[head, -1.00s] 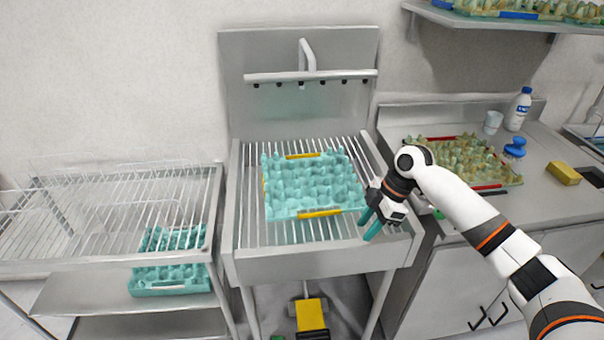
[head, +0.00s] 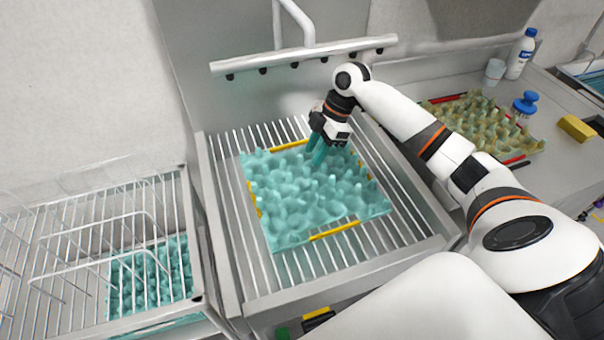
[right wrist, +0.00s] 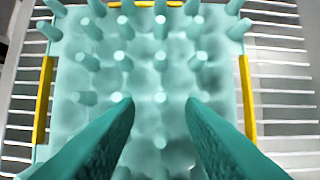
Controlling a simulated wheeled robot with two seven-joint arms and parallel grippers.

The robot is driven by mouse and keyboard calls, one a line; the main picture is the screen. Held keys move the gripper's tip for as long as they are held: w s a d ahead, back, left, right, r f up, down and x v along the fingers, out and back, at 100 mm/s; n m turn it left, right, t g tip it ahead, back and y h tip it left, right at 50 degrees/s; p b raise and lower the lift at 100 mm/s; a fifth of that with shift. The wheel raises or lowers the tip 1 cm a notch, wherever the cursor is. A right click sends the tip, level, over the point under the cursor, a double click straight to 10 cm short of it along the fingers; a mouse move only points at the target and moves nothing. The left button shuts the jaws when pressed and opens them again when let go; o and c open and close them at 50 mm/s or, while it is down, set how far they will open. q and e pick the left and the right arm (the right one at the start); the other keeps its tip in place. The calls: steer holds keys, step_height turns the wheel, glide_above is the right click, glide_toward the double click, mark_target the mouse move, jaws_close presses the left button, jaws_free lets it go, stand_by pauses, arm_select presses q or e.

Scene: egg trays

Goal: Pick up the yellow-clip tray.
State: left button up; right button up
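The yellow-clip tray (head: 300,222) is a teal egg tray with yellow clips along its edges. It lies on the slatted metal rack of the sink stand. My right gripper (head: 317,154) is over the far part of the tray, fingers pointing down. In the right wrist view the two teal fingers (right wrist: 160,105) are apart, with the tray (right wrist: 145,75) below them and nothing between them. Yellow clips show at the tray's left, right and top edges there. I cannot tell whether the fingertips touch the tray. My left gripper is not in view.
A pipe with nozzles (head: 303,55) runs above the rack's back. At left, a wire rack (head: 60,225) stands above another teal tray (head: 150,280). At right, a counter holds a red-clip tray (head: 525,153), bottle (head: 520,55), cup (head: 494,72) and yellow sponge (head: 577,128).

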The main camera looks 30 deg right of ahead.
mark_target(308, 168)
steer(key=shift+x, duration=0.95)
steer(key=p+x, duration=0.2)
steer(key=x, duration=0.2)
steer(key=shift+f, duration=0.55)
steer(key=shift+c, duration=0.5)
jaws_close()
